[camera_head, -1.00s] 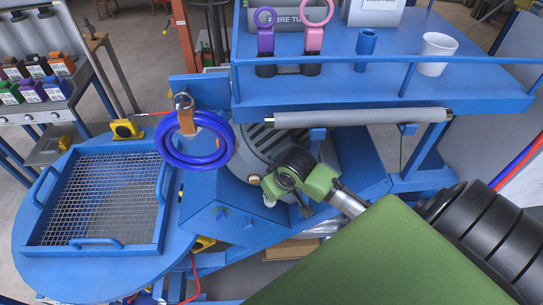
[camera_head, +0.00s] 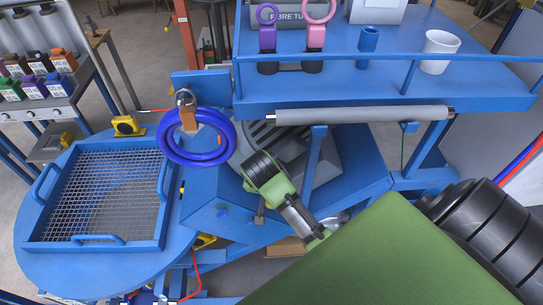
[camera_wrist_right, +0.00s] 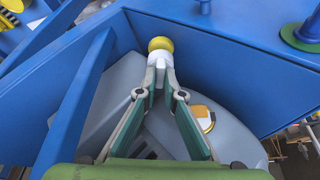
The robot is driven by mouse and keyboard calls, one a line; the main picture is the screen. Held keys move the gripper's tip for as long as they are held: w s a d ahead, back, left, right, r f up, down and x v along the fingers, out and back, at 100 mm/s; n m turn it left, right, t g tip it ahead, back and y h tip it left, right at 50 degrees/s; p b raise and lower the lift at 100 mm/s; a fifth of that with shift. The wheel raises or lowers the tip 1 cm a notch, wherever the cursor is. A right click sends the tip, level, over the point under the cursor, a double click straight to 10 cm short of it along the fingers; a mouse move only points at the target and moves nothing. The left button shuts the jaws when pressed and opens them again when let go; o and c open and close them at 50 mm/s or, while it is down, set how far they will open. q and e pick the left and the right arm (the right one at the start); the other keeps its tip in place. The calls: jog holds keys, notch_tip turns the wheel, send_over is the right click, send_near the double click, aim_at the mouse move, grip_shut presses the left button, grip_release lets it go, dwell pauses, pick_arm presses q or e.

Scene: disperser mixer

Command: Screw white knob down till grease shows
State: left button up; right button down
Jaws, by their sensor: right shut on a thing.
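The small white knob (camera_wrist_right: 160,58) shows in the right wrist view, with a rounded yellow part (camera_wrist_right: 160,44) just beyond it, against the blue frame. My right gripper (camera_wrist_right: 160,72) has its fingertips closed together on the white knob. In the head view my right arm comes in from the lower right, with its green and black wrist over the blue mixer frame (camera_head: 205,215). The fingertips and the knob cannot be made out there. I cannot tell whether any grease shows. My left gripper is not in view.
A blue ring handwheel (camera_head: 228,145) stands left of my wrist. A blue tray with mesh (camera_head: 105,240) sits on the round table at left. A blue shelf (camera_head: 390,90) with a grey roller (camera_head: 350,116) and a white cup (camera_head: 438,50) is above. Blue beams flank my gripper closely.

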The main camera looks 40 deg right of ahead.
jog(key=shift+w+a+m+g, duration=0.15)
jog(key=shift+m+g, duration=0.15)
jog(key=shift+m, duration=0.5)
jog(key=shift+h, duration=0.3)
jog(key=c, duration=2)
grip_release()
jog(key=shift+o, duration=0.2)
